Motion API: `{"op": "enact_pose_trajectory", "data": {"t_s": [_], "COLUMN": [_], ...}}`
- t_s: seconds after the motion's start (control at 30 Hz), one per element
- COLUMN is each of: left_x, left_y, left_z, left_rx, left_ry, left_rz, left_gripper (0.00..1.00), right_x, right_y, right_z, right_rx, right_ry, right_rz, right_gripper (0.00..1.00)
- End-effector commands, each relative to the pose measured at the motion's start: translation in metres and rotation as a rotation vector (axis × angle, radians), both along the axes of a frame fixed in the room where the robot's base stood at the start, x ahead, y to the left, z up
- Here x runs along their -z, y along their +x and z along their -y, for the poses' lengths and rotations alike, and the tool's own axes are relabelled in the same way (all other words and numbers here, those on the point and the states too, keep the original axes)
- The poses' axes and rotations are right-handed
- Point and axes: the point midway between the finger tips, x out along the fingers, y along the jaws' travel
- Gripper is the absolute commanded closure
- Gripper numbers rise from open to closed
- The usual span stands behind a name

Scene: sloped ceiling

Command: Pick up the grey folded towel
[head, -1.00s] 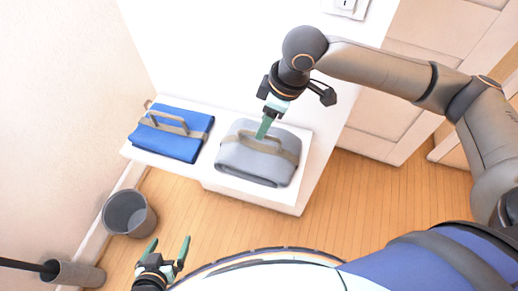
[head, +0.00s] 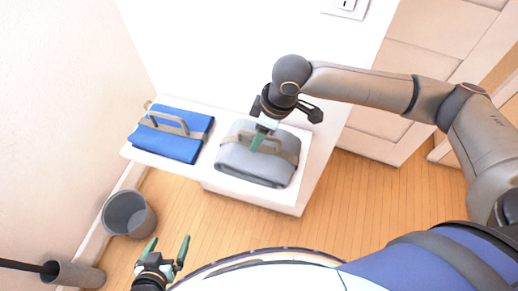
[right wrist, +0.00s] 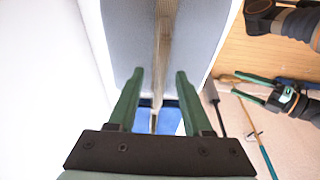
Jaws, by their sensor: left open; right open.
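The grey folded towel (head: 240,161) lies on a white shelf, with a beige strap and a raised handle (head: 272,139) across its top. My right gripper (head: 257,142) is open, pointing down at the handle and overlapping it in the head view. In the right wrist view the grey towel (right wrist: 125,45) fills the upper middle, and the strap (right wrist: 161,45) runs between the two green fingers of the open right gripper (right wrist: 157,72). Whether the fingers touch the handle cannot be told. My left gripper (head: 169,240) is open and empty, low over the floor, away from the towel.
A blue folded towel (head: 178,145) with a similar handle lies left of the grey one on the white shelf (head: 303,160). A wall rises behind the shelf.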

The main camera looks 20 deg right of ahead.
Motion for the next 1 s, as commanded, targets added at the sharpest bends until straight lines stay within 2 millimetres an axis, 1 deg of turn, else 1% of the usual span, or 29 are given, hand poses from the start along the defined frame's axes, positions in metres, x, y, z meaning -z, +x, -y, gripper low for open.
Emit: {"op": "enact_pose_trajectory", "data": {"t_s": [0.4, 0.7, 1.0], "left_x": [-0.0072, -0.0071, -0.0070], "left_y": [0.0001, 0.0001, -0.0001], "left_z": [0.0002, 0.0001, 0.0001], "left_rx": [0.000, 0.000, 0.000], "left_ry": [0.000, 0.000, 0.000], "left_rz": [0.001, 0.001, 0.000], "left_gripper": [0.03, 0.03, 0.03], "right_x": [0.0031, 0.0039, 0.0038], "right_y": [0.0000, 0.0000, -0.0001], "right_z": [-0.0002, -0.0002, -0.0001], "right_rx": [0.001, 0.000, 0.000], "right_ry": [0.001, 0.000, 0.000], "right_rz": [-0.001, 0.000, 0.000], "right_gripper": [0.50, 0.50, 0.84]}}
